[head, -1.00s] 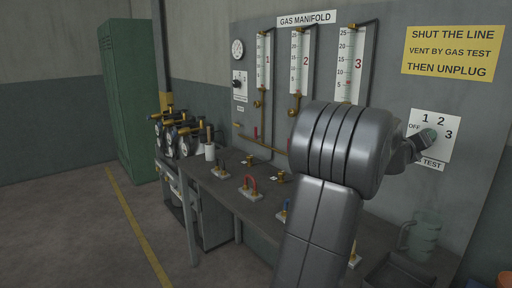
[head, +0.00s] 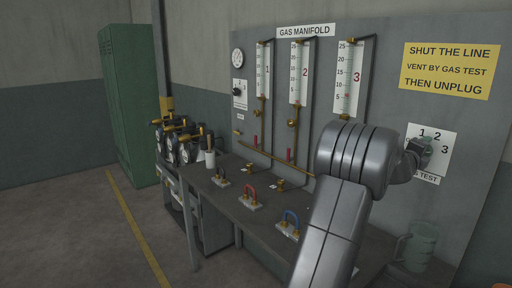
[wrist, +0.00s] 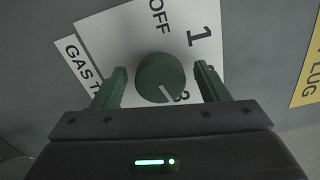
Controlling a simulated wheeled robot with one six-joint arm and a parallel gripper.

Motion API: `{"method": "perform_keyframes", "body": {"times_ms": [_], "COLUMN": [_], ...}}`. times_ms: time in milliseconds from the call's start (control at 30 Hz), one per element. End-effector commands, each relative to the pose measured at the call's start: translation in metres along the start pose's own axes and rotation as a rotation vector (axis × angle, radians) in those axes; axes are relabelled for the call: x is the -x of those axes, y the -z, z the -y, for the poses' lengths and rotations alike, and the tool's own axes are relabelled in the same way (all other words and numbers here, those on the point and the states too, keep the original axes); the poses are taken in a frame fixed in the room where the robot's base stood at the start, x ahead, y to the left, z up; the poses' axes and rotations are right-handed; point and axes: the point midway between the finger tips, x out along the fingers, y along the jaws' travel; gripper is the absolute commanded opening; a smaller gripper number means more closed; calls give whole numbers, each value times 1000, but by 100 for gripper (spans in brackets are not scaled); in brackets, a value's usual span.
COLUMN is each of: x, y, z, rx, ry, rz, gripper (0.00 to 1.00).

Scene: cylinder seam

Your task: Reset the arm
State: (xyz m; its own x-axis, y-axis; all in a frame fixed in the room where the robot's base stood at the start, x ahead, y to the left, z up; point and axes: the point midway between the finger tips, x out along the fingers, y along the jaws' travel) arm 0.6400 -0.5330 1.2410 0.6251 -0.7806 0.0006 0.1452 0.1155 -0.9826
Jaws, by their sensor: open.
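My gripper (wrist: 160,88) is open in the wrist view, with its two green fingers on either side of a round green knob (wrist: 161,76). The knob sits on a white dial plate marked OFF, 1 and 3, and its white pointer line points toward the 3. In the head view my gripper (head: 421,152) is at the dial plate (head: 444,137) on the right of the panel, and my arm crosses in front of the bench.
The gas manifold panel (head: 270,100) carries several gauge tubes, pipes and valves. A yellow sign (head: 449,70) hangs above the dial. Regulators stand at the left end.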

Motion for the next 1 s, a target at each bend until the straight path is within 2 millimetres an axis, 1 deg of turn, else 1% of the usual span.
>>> {"method": "perform_keyframes", "body": {"times_ms": [300,500,700,1000], "x": [0,0,0,0], "y": [0,0,1,1], "z": [0,0,-2,-2], "rx": [375,576,692,723], "ry": [-2,-2,-1,-1], "rz": [0,-1,-1,0], "gripper": [68,68,68,68]}}
